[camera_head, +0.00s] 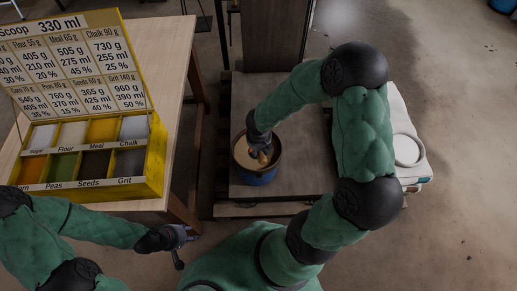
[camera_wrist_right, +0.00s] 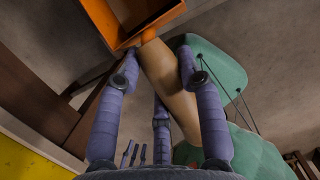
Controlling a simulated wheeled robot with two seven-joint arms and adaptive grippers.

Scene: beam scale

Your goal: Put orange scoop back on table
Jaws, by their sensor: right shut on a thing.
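The orange scoop (camera_wrist_right: 128,22) shows at the top of the right wrist view, with its tan handle (camera_wrist_right: 168,88) running down between the fingers of my right gripper (camera_wrist_right: 158,78). That gripper is shut on the handle. In the head view my right gripper (camera_head: 259,145) is over the blue pot, and only a small bit of orange shows at its tip. The table (camera_head: 166,60) is at the left. My left gripper (camera_head: 186,248) is near the table's front right corner, fingers apart and empty.
The blue pot (camera_head: 257,178) with tan contents stands on a low wooden platform (camera_head: 290,183). A white object with a ring (camera_head: 407,150) is at the right.

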